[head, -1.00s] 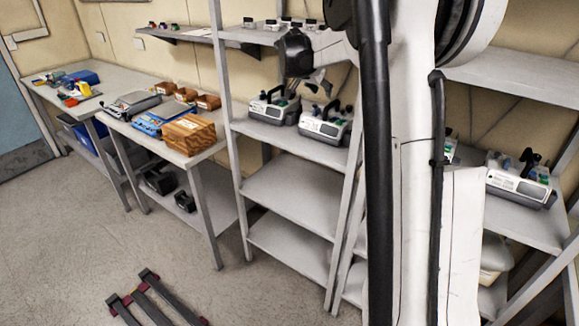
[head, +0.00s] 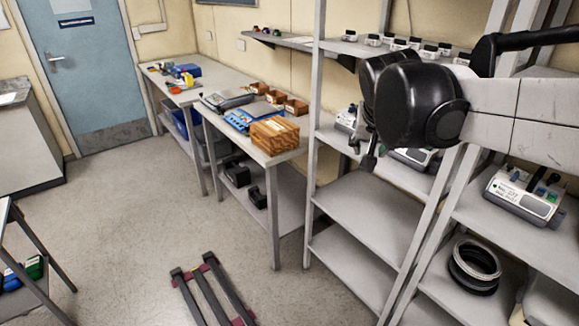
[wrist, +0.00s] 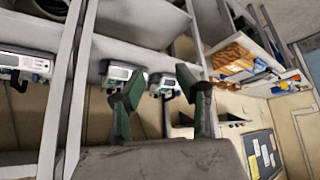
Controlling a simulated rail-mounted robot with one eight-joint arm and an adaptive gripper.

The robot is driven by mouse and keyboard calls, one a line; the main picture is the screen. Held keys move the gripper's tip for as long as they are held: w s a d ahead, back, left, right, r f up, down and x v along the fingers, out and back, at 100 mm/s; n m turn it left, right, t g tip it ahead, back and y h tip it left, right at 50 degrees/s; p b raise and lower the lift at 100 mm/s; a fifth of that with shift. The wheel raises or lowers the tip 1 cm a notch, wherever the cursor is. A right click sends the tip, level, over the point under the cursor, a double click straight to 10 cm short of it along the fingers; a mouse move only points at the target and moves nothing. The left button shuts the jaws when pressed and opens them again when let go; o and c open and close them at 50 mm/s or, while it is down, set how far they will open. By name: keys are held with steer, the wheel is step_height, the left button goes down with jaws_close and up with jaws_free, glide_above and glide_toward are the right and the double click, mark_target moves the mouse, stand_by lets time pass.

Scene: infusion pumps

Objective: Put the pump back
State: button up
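Several white-and-grey infusion pumps stand on the shelving. One pump (head: 346,119) and a second pump (head: 413,156) are on the middle bay's upper shelf, partly hidden by my arm. Another pump (head: 526,195) stands on the right bay's shelf. In the wrist view, a pump (wrist: 119,75) and another pump (wrist: 165,84) show beyond my fingers, with one more pump (wrist: 25,63) at the left. My gripper (wrist: 165,103) is open with nothing between its fingers, apart from the pumps. In the head view my gripper is mostly hidden behind my black wrist.
A workbench (head: 292,152) holds a wooden box (head: 274,135), blue tray and small boxes. Lower middle shelves (head: 365,207) are empty. Black-and-silver rings (head: 474,266) lie on a right lower shelf. A dark frame (head: 208,290) lies on the floor. The floor (head: 130,220) is otherwise largely clear.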

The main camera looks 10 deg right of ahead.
steer(key=s+a+f+n+y, duration=0.1)
steer(key=s+a+f+n, duration=0.1)
steer(key=s+a+f, duration=0.2)
steer(key=s+a+f+n+y, duration=0.2)
steer(key=s+a, duration=0.5)
steer(key=s, duration=0.4)
step_height(320, 180, down, 2)
steer(key=shift+s+a+f+n+t, duration=0.2)
steer(key=shift+s+a+n+t, duration=0.2)
steer(key=shift+n, duration=0.2)
step_height(320, 180, down, 4)
steer(key=b, duration=0.3)
steer(key=shift+r+b, duration=0.15)
steer(key=shift+b, duration=0.2)
